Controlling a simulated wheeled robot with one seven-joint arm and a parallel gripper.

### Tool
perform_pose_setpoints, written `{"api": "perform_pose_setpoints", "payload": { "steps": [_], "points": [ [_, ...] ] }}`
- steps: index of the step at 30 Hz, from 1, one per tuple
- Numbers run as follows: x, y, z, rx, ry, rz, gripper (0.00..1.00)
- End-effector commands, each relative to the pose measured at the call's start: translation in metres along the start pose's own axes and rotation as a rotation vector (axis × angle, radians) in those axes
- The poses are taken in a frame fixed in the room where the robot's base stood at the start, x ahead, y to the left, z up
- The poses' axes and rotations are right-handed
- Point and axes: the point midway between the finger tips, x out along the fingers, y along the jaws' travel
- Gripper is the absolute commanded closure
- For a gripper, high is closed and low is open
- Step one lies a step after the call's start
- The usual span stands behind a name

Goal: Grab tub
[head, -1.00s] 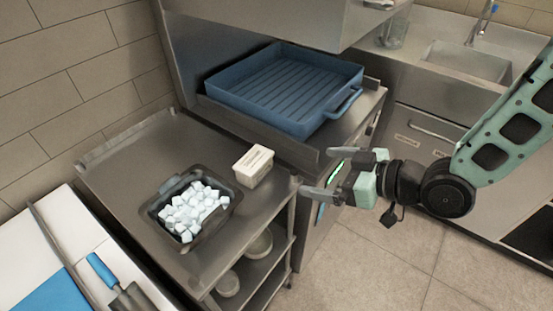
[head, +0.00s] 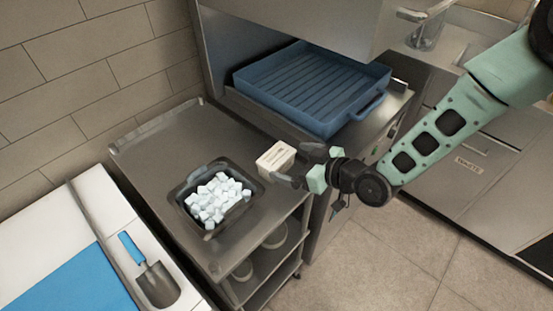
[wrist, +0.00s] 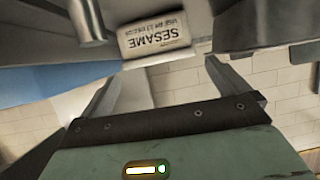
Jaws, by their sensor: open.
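The tub (head: 275,159) is a small white box with a printed label on top. It stands at the right edge of the metal cart's top, right of the black bin. In the wrist view the tub (wrist: 155,38) shows the label "SESAME", upside down, just beyond my fingers. My gripper (head: 292,167) is open and comes in from the right. In the head view its fingers are right beside the tub, and one partly overlaps its lower right side. In the wrist view the space between the fingers (wrist: 160,82) is empty, and the tub sits ahead of them.
A black bin (head: 190,222) of white cubes stands left of the tub on the metal cart (head: 160,160). A blue ribbed tray (head: 312,85) sits behind, under a metal hood (head: 290,25). A scoop (head: 157,285) lies at lower left. The cart's back left is clear.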

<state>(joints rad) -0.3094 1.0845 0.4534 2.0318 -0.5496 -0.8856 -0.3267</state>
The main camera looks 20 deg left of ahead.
Motion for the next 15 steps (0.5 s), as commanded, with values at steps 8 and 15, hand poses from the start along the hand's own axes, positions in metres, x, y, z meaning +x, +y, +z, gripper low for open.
{"api": "perform_pose_setpoints", "payload": {
  "steps": [8,15],
  "points": [
    [0.032,0.001,-0.001,0.0,0.0,-0.001,0.0],
    [0.035,0.001,0.0,0.0,0.0,-0.001,0.0]
  ]
}}
